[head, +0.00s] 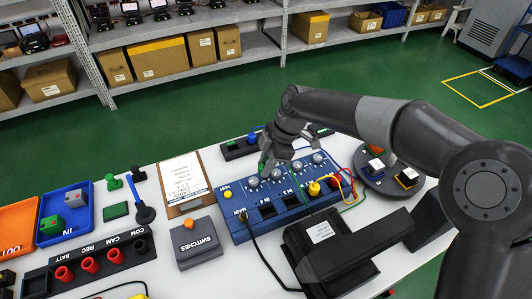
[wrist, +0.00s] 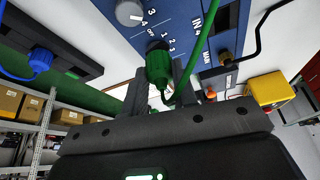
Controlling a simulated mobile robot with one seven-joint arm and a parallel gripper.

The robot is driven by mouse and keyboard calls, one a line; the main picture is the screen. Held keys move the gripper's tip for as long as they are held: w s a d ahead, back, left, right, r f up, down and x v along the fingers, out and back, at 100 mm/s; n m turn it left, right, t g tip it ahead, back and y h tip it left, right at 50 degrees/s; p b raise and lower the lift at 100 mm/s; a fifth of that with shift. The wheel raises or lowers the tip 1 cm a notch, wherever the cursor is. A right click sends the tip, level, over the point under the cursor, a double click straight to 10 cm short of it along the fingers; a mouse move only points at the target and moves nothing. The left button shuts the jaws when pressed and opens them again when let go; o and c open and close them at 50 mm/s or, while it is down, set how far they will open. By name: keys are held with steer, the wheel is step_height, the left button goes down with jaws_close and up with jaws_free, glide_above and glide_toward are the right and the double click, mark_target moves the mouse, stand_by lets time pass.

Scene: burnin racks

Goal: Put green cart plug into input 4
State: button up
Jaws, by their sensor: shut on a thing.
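My gripper (head: 268,158) is shut on the green plug (wrist: 158,65), which also shows as a small green spot in the head view (head: 263,169). In the wrist view its green cable (wrist: 203,42) loops up to the right. The plug is above the left part of the blue panel (head: 240,229), overlapping a dial's printed numbers in the wrist view; I cannot tell whether it touches. The input 4 socket (head: 266,210) looks dark and empty at the panel's front left. Another dark socket is beside it; a yellow plug (head: 314,188) stands farther right.
A black cable (head: 258,246) leaves the panel's MAIN corner. Grey knobs (head: 278,173) line the panel's back. The round cart (head: 385,184), with cables reaching the panel, is at right. A clipboard (head: 186,182) and a SWITCHES box (head: 197,249) are left. A blue plug (wrist: 40,60) stands on a black block.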

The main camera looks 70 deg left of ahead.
steer(key=s+d+r+n+t+h, duration=0.25)
steer(key=d+n+h, duration=0.4)
steer(key=n, duration=0.85)
steer(key=shift+y, duration=0.75)
steer(key=shift+x, duration=2.55)
steer(key=shift+w+f, duration=0.1)
steer(key=shift+f, duration=1.05)
steer(key=o, duration=1)
steer(key=shift+o, duration=0.2)
steer(key=shift+a, duration=0.1)
steer(key=v, duration=1)
steer(key=shift+r, duration=0.4)
